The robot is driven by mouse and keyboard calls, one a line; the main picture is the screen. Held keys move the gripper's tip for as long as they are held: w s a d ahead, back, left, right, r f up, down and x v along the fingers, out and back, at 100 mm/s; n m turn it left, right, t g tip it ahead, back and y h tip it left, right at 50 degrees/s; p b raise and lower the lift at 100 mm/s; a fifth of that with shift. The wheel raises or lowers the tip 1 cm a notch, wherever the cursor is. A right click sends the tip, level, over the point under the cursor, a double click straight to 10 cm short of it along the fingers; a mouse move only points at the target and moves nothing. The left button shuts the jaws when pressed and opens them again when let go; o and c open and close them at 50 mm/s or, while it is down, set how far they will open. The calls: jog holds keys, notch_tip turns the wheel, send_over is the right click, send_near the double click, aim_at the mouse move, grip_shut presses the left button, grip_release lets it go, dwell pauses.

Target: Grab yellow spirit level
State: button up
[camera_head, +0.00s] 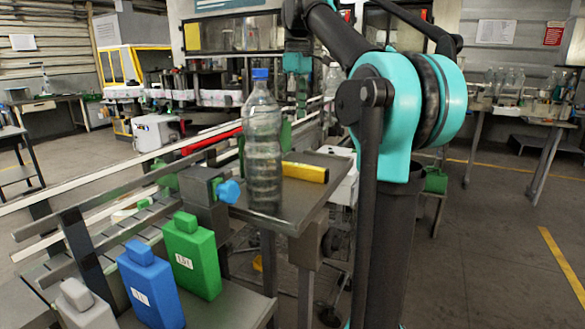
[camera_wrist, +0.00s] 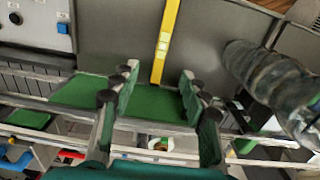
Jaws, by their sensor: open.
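The yellow spirit level (camera_head: 305,172) lies flat on a small grey table, just right of a clear plastic bottle. In the wrist view the spirit level (camera_wrist: 166,42) is a narrow yellow bar with pale vial windows, running up from between the fingertips to the top edge. My gripper (camera_wrist: 160,76) has its fingers spread apart with nothing between them. The level's near end lines up with the gap between the fingers. I cannot tell the remaining distance, but the level looks apart from both fingers.
The upright bottle with a blue cap (camera_head: 263,145) stands close beside the level; it also shows at the right in the wrist view (camera_wrist: 270,85). The grey table (camera_head: 285,205) adjoins conveyor rails. Green (camera_head: 192,255) and blue (camera_head: 150,287) canisters stand in front at the left.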

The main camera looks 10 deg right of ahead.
send_over(296, 165)
jog(key=f, duration=1.1)
jog(key=shift+w+d, duration=0.2)
jog(key=shift+w, duration=0.2)
jog(key=shift+s+a+f, duration=0.1)
jog(key=shift+s+f, duration=0.05)
jog(key=shift+f, duration=1.25)
jog(key=shift+s+a+f, duration=0.1)
jog(key=shift+f, duration=1.25)
grip_shut()
